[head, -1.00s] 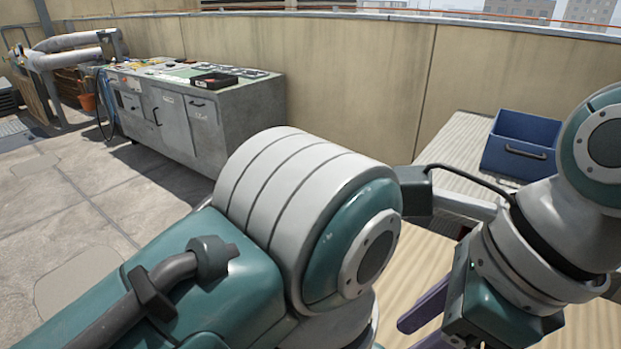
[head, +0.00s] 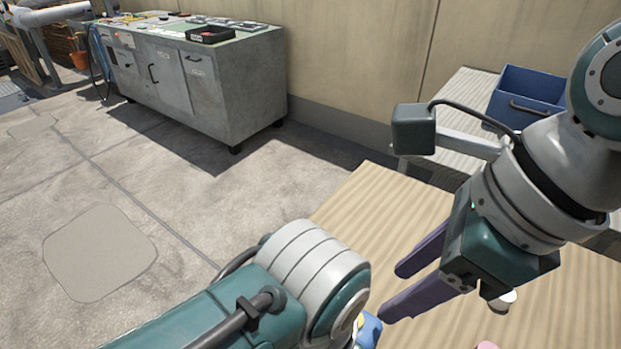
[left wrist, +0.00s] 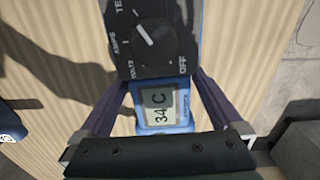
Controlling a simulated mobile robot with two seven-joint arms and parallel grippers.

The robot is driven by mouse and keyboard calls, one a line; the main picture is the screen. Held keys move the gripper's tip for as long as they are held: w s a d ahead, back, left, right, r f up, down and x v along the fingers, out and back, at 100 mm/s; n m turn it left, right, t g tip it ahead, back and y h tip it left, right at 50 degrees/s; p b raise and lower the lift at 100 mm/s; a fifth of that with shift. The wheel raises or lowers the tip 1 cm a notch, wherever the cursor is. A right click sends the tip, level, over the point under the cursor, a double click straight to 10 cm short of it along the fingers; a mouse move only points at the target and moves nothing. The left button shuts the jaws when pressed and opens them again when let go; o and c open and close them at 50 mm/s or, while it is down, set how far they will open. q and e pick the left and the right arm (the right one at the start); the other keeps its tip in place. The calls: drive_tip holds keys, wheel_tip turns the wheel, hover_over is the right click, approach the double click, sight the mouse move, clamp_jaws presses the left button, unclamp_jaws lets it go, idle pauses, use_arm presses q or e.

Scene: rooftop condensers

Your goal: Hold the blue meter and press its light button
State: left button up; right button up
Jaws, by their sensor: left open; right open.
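The blue meter (left wrist: 197,30) shows in the left wrist view, with a black dial face (left wrist: 150,40) and a display reading "34 C" (left wrist: 160,108). It lies over a pale ribbed tabletop. My left gripper (left wrist: 163,82) is open, with one finger on either side of the meter; I cannot tell whether they touch it. I cannot make out the light button. In the head view a bit of blue (head: 370,331) shows beside my left arm, perhaps the meter; the left fingers are hidden there. My right gripper (head: 393,290) is open and empty over the wooden table (head: 375,210).
A blue bin (head: 525,95) stands on a slatted bench (head: 465,95) behind the right arm. A grey cabinet (head: 215,95) stands at the back left. Open floor lies between.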

use_arm(q)
clamp_jaws()
use_arm(e)
clamp_jaws()
idle(0.9)
idle(1.2)
